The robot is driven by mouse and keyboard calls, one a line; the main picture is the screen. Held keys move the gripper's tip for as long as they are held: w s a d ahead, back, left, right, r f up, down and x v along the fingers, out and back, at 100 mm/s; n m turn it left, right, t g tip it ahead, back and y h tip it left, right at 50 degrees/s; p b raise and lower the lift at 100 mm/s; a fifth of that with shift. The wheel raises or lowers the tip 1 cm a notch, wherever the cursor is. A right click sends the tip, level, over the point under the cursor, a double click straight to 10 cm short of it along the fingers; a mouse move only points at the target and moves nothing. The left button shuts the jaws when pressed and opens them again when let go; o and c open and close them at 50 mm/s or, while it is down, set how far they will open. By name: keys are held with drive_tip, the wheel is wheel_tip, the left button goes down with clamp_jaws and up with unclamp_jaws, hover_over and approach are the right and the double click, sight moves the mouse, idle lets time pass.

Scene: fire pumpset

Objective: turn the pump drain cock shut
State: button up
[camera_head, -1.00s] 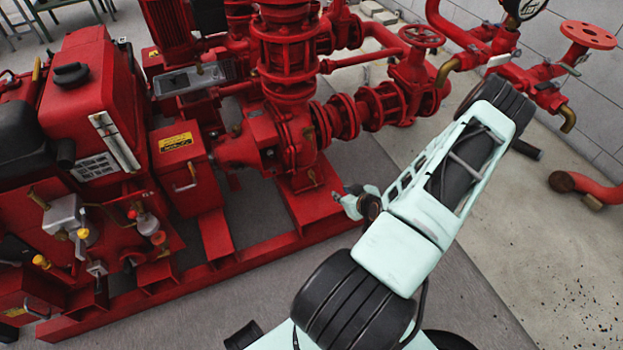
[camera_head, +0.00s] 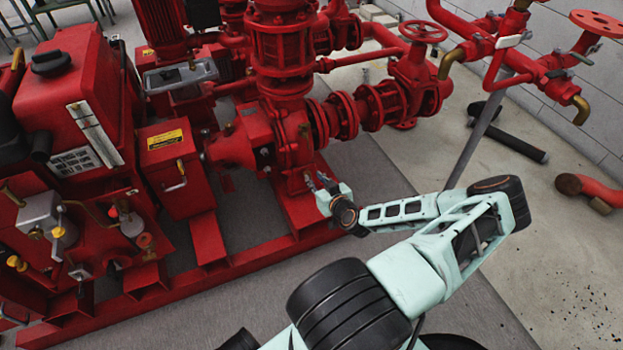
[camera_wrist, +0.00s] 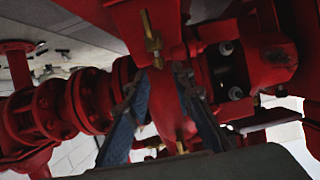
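The pump drain cock (camera_wrist: 153,40), a small brass fitting with a slim handle, shows against the red pump casing in the upper middle of the wrist view. My gripper (camera_wrist: 160,78) is open there, its two dark blue fingers apart. The cock lies just beyond the fingertips, roughly in line with the gap; I cannot tell whether they touch it. In the head view my gripper (camera_head: 317,184) is at the foot of the red pump (camera_head: 289,136), close to its front face. The cock cannot be made out there, behind or beside the fingers.
The red base frame (camera_head: 225,262) runs below the pump. A red box with a yellow label (camera_head: 174,165) stands to the left. A flanged pipe (camera_head: 350,112) and handwheel valve (camera_head: 423,31) are to the right. Open floor (camera_head: 560,275) lies at the right.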

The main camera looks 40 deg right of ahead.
sight(309, 173)
drive_tip(key=shift+b+x, duration=0.35)
drive_tip(key=shift+x, duration=1.3)
clamp_jaws()
